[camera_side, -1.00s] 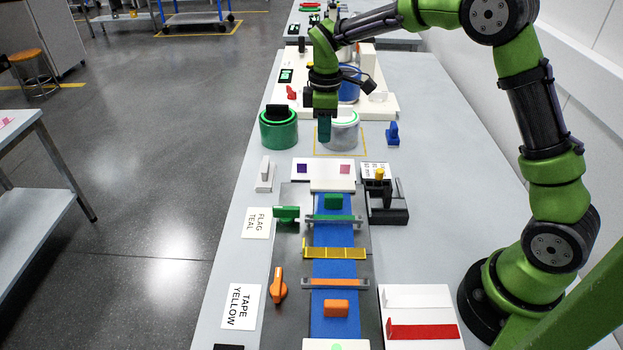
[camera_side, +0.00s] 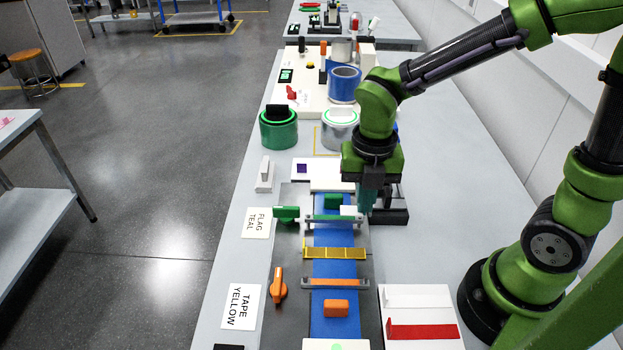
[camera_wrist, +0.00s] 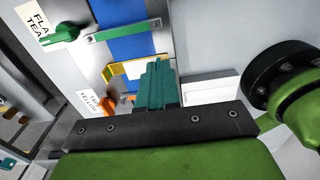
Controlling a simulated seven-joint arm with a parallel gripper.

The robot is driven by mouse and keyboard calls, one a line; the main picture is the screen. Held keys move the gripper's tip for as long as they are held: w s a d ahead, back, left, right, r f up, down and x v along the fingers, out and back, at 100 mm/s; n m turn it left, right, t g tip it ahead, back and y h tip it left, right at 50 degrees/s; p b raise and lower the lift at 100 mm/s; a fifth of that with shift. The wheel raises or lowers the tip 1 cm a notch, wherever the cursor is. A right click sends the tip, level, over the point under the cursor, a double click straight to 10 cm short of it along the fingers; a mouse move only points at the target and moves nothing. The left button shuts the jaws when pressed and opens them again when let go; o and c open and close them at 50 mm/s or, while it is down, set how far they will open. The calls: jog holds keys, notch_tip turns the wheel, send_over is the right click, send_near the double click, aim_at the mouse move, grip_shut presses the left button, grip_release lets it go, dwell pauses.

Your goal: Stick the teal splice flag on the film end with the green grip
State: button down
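The blue film strip (camera_side: 334,238) runs down the bench; a green grip (camera_side: 333,201) sits at its far end and an orange grip (camera_side: 335,308) at its near end. A "FLAG TEAL" card (camera_side: 256,223) lies left of the far end. My gripper (camera_side: 366,208) points down just right of the green grip, its teal fingers close together, also in the wrist view (camera_wrist: 157,64). A small white block (camera_side: 348,211) shows beside the fingertips; whether they hold it is unclear. I cannot make out a separate teal flag.
A grey-green bar (camera_side: 322,219) and a yellow bar (camera_side: 335,253) cross the film. A green lever (camera_side: 286,213) stands left, a black bracket (camera_side: 390,214) right. A white plate (camera_side: 312,180) with a purple square lies behind.

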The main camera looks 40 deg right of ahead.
dwell(0.4)
send_over(359, 240)
jog(key=shift+f, duration=2.9)
jog(key=shift+f, duration=0.15)
jog(key=shift+f, duration=1.05)
jog(key=c, duration=1.3)
grip_release()
